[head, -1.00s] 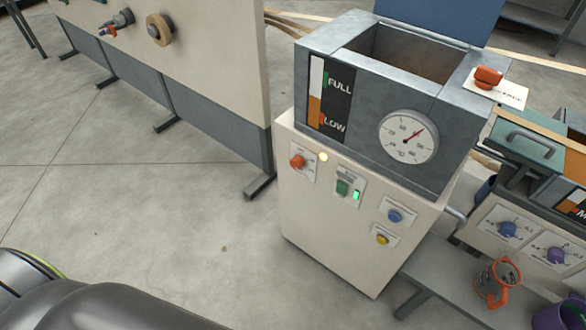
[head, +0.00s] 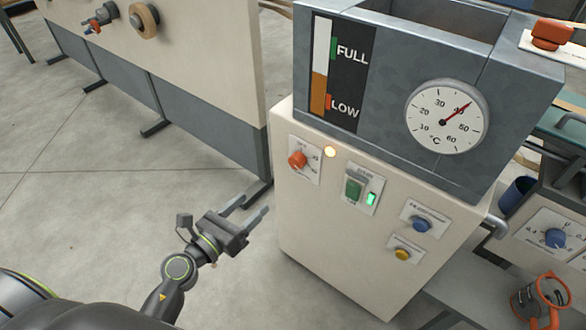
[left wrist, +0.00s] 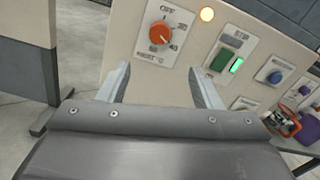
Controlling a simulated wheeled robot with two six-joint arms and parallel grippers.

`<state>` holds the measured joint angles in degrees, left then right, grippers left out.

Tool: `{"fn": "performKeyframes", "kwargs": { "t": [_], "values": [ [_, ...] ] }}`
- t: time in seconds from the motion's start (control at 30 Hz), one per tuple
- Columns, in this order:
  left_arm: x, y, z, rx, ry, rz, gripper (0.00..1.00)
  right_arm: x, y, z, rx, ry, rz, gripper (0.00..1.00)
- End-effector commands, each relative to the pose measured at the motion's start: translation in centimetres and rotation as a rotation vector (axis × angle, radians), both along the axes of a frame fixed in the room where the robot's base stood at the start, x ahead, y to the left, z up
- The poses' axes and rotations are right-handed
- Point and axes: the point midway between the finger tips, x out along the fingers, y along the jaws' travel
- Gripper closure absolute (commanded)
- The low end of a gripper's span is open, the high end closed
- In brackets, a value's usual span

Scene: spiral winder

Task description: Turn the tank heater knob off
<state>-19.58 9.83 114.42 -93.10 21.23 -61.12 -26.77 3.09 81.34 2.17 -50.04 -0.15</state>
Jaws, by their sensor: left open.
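The tank heater knob is orange-red on a white dial plate (head: 307,160) on the cream cabinet front. The heater knob (head: 297,159) also shows in the left wrist view (left wrist: 160,32), beyond and above my fingertips, with OFF marked at the plate's upper left and numbers to the right and below. An amber lamp (head: 330,152) beside the plate is lit. My left gripper (head: 254,208) is open and empty, below and left of the knob and apart from it. Its two fingers (left wrist: 158,82) point toward the cabinet in the left wrist view. My right gripper is not in view.
The grey tank (head: 388,165) on the cabinet has a gauge (head: 446,117) reading a little above 40. A green switch (head: 353,188), a blue knob (head: 420,224) and a yellow button (head: 402,254) sit right of the heater knob. A cream panel (head: 200,60) stands left; floor between is clear.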

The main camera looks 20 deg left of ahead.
Motion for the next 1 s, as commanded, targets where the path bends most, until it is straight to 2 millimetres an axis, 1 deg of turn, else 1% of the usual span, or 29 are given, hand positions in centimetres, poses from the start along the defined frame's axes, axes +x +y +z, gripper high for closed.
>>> {"fn": "performKeyframes", "kwargs": {
  "t": [0.17,0.4,0.7,0.8,0.9,1.0],
  "values": [
    [2.3,-0.9,0.3,-0.002,-0.003,0.000,0.41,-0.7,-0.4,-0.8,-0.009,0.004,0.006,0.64],
    [7.0,-2.5,0.2,-0.005,-0.002,0.000,0.41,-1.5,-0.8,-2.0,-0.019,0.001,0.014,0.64],
    [12.7,-4.6,0.1,-0.005,0.001,-0.001,0.41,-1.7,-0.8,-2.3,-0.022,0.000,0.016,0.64],
    [14.1,-5.2,0.0,-0.005,0.001,0.000,0.41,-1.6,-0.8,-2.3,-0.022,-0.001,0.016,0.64],
    [15.2,-5.5,0.0,-0.004,0.001,0.001,0.41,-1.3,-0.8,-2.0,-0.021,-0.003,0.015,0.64],
    [15.7,-5.7,0.0,-0.004,0.001,0.001,0.41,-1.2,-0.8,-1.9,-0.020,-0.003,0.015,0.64]
  ]
}}
